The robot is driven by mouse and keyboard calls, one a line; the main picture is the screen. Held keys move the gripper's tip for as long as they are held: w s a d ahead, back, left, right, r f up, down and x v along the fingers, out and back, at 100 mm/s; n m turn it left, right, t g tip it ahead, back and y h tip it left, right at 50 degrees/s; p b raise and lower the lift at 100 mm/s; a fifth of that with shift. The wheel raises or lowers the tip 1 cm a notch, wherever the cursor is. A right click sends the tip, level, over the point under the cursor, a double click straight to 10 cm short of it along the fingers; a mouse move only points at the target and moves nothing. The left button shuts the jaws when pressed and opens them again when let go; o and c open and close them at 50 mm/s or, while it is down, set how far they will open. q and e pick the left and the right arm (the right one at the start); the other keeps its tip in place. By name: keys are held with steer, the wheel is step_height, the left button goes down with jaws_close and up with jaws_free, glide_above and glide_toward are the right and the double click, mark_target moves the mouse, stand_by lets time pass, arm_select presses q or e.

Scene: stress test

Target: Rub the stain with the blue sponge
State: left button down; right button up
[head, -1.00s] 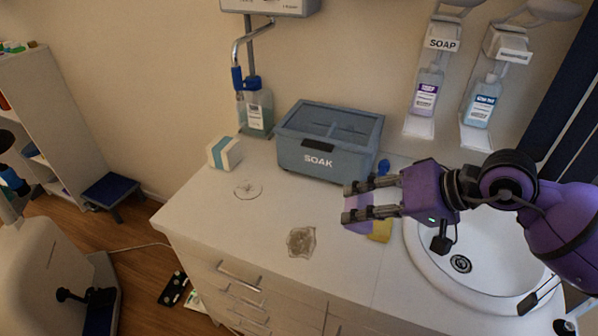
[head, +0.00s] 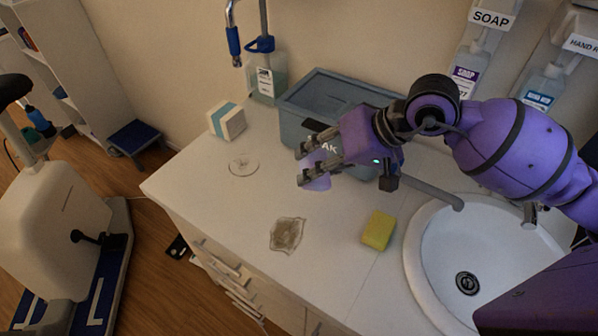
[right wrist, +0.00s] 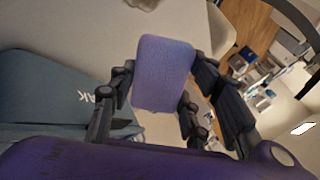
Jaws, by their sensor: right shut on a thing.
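My right gripper (head: 311,165) is shut on a violet-blue sponge (head: 317,181), held above the counter in front of the grey-blue box. In the right wrist view the sponge (right wrist: 163,73) sits between the fingers, its broad face plain to see. My left gripper is not in view.
A yellow sponge (head: 378,230) lies right of the stain, near the sink (head: 440,270). The SOAK box (head: 300,122) stands close behind my gripper. A white and teal block (head: 227,121) and a bottle (head: 268,80) stand at the back left. Counter around the stain is clear.

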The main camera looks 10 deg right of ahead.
steer(key=w+a+f+n+g+h+b, duration=0.1)
steer(key=a+f+g+h, duration=0.3)
steer(key=f, duration=0.5)
steer(key=n+h+b, duration=0.1)
steer(key=h, duration=0.1)
steer(key=shift+h, duration=0.3)
steer(key=shift+r, duration=0.1)
